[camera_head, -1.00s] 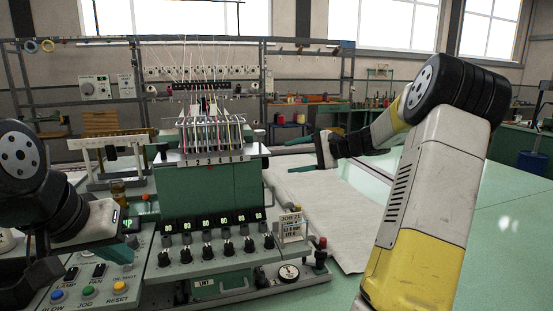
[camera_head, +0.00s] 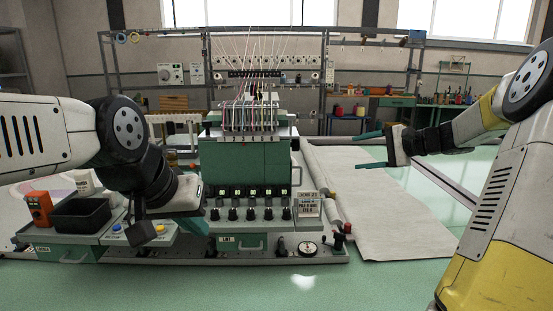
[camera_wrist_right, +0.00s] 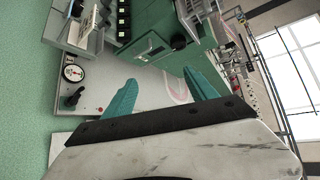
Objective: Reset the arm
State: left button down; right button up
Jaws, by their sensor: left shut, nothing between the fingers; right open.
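The right wrist view also shows the open right gripper (camera_wrist_right: 160,92), with the machine (camera_wrist_right: 150,45) beyond the fingers.
The pale cloth (camera_head: 400,215) lies right of the machine on the green table (camera_head: 300,285). A black bin (camera_head: 80,215) and an orange box (camera_head: 39,207) sit at left. A round gauge (camera_head: 308,248) and red-topped knob (camera_head: 347,230) are at the machine's front right. The table front is clear.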

jog(key=s+a+n+g+h, duration=0.45)
jog(key=s+a+n, duration=0.25)
jog(key=s+a, duration=0.75)
jog(key=s+d+f+n+t+h, duration=0.1)
jog(key=s+n+h, duration=0.1)
jog(key=s, duration=0.7)
jog(key=s+d+f+n+t+h, duration=0.1)
jog(key=s+n+h, duration=0.1)
jog(key=s, duration=0.7)
jog(key=shift+d+f+n, duration=0.3)
jog(key=shift+n, duration=0.3)
